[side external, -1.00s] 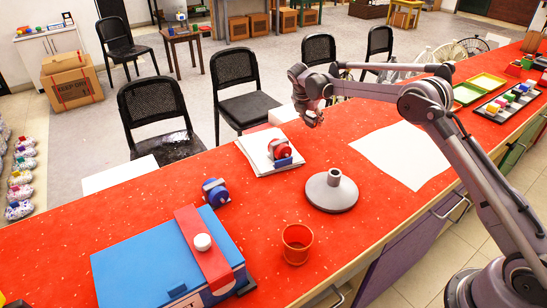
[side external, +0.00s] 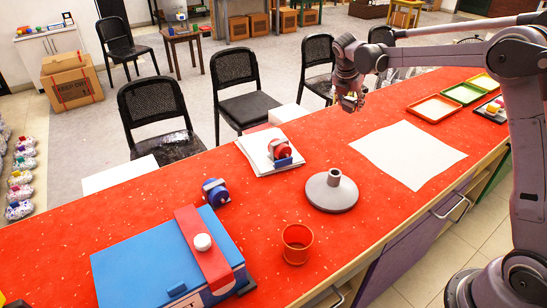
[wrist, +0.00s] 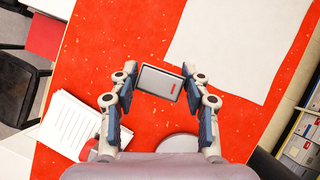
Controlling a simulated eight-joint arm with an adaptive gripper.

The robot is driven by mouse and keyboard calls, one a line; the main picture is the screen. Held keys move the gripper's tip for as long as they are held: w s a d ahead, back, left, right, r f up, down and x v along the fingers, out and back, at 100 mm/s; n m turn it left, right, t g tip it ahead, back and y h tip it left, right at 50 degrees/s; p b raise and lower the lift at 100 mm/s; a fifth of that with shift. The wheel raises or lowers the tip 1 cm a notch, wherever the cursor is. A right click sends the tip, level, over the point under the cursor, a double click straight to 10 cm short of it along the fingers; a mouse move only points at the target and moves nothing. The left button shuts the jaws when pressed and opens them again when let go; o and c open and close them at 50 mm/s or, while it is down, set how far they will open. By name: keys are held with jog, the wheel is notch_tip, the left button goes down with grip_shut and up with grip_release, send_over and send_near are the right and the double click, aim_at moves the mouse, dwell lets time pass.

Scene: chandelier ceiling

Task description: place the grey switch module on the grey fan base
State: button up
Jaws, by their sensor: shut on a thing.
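The grey switch module (wrist: 160,83), a small flat box with a red mark, is between the fingers of my gripper (wrist: 159,88) in the wrist view. My gripper is shut on it by its two sides. In the side view my gripper (side external: 351,102) is above the red table, behind and slightly right of the fan base; the module is too small there to make out clearly. The grey fan base (side external: 331,193), a round disc with a short upright stem, stands on the table. Part of its disc (wrist: 178,143) shows at the bottom of the wrist view, its stem hidden.
A white sheet (side external: 407,153) lies right of the base. A paper stack (side external: 262,160) with a red-and-blue object (side external: 279,150) is at left. An orange cup (side external: 297,244), a blue box (side external: 160,262) and another blue object (side external: 215,192) stand nearer. Coloured trays (side external: 433,108) are far right.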

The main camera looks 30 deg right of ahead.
jog(key=s+a+r, duration=0.2)
jog(key=s+a, duration=0.2)
jog(key=s, duration=0.6)
jog(key=s+a+r, duration=0.3)
jog(key=s+a, duration=0.1)
jog(key=s, duration=0.6)
send_over(335, 172)
jog(key=shift+m, duration=0.3)
notch_tip(335, 172, down, 7)
jog(key=shift+s, duration=0.1)
jog(key=shift+f, duration=2.1)
jog(key=shift+f, duration=0.1)
jog(key=o, duration=1.1)
jog(key=shift+c, duration=0.2)
